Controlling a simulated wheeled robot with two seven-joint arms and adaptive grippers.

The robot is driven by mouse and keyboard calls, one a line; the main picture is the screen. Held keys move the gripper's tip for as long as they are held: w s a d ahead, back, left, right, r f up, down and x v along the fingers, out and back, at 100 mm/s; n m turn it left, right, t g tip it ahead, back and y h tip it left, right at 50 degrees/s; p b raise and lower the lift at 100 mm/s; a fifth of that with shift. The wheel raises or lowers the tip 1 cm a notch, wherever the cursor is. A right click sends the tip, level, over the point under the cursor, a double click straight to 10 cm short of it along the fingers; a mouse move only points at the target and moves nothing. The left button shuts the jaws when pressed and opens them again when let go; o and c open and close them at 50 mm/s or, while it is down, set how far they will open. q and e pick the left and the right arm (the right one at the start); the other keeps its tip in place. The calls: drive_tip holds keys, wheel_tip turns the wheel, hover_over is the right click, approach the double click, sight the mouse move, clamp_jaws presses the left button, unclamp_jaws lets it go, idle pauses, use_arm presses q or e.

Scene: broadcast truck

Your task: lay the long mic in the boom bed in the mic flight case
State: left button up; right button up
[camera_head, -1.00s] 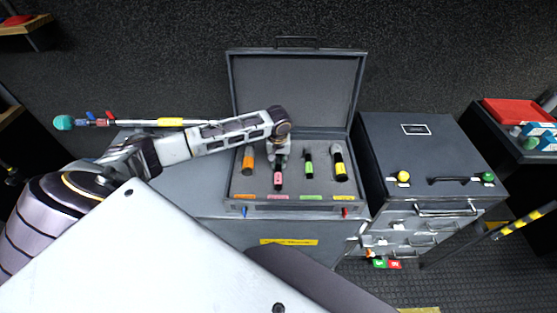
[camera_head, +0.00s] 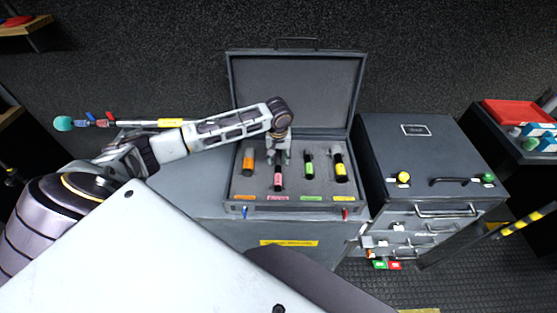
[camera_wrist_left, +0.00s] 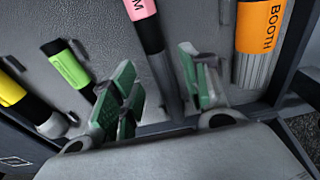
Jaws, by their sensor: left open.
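The long mic (camera_head: 278,180), dark with a pink band, lies in the second bed from the left of the open mic flight case (camera_head: 232,120), lined up with a pink label. In the left wrist view the long mic (camera_wrist_left: 150,38) shows a pink band with a letter M, and its dark body runs between my fingers. My left gripper (camera_head: 279,158) is open over its far part, one finger on each side; it also shows in the left wrist view (camera_wrist_left: 160,92). How deep the mic sits is hidden. My right gripper is not in view.
An orange mic (camera_head: 248,161) lies left of the long mic; a green mic (camera_head: 309,164) and a yellow mic (camera_head: 340,165) lie right. The raised lid (camera_head: 295,85) stands behind. A dark drawer cabinet (camera_head: 415,150) is at the right.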

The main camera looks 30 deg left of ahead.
sight(278, 164)
use_arm(q)
wheel_tip(278, 164, up, 9)
drive_tip(key=shift+s+d+f, duration=0.15)
drive_tip(key=shift+s+d, duration=0.1)
drive_tip(key=shift+s, duration=0.2)
idle(0.6)
drive_tip(key=shift+c, duration=0.3)
idle(0.6)
